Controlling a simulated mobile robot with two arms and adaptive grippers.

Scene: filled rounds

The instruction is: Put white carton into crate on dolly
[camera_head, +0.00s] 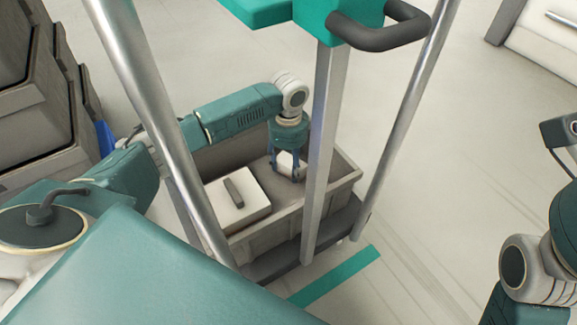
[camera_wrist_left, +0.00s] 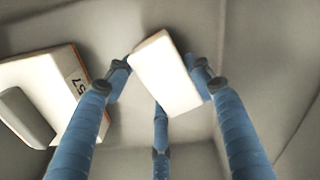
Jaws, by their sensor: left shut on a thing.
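The white carton (camera_head: 287,160) is between the fingers of my left gripper (camera_head: 285,170), inside the grey crate (camera_head: 268,233). In the left wrist view the carton (camera_wrist_left: 168,76) sits tilted between the blue fingertips (camera_wrist_left: 160,78), with the grey crate floor behind it. My left gripper is shut on it and points down. I cannot tell whether the carton touches the crate floor. The crate stands on a dark dolly (camera_head: 280,260). My right gripper is out of view; only part of my right arm shows at the right edge.
A white box with a grey top piece (camera_head: 251,205) lies in the crate, left of the carton; it also shows in the left wrist view (camera_wrist_left: 52,78). A metal post (camera_head: 322,150) with a teal head crosses in front of the crate. Stacked grey bins (camera_head: 40,110) stand at left.

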